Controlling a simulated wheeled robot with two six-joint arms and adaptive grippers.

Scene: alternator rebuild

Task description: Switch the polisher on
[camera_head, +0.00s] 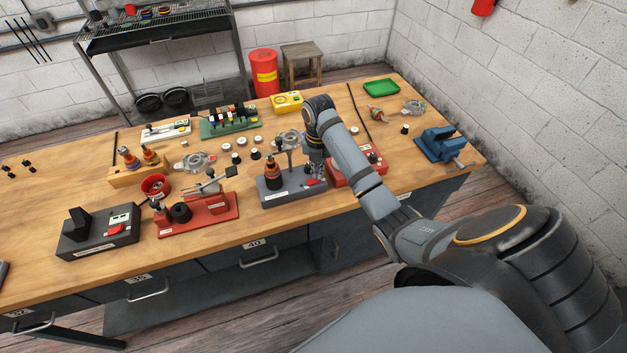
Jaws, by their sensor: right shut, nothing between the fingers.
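My right arm reaches in from the lower right, and its gripper (315,171) points down over the right part of a grey-based bench machine (290,196). The fingers are shut and empty, close to a small red switch (313,183) on that base; I cannot tell whether they touch it. A copper-and-dark rotor (272,172) stands upright on the base's left. This machine may be the polisher; its label is too small to read. Whether the switch is on cannot be seen. My left gripper is not in view.
A red-based machine (342,178) stands just right, partly behind my arm. Left are another red-based machine (215,214) and a dark box (97,238) with a red button. A blue vise (440,146) stands at the right end.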

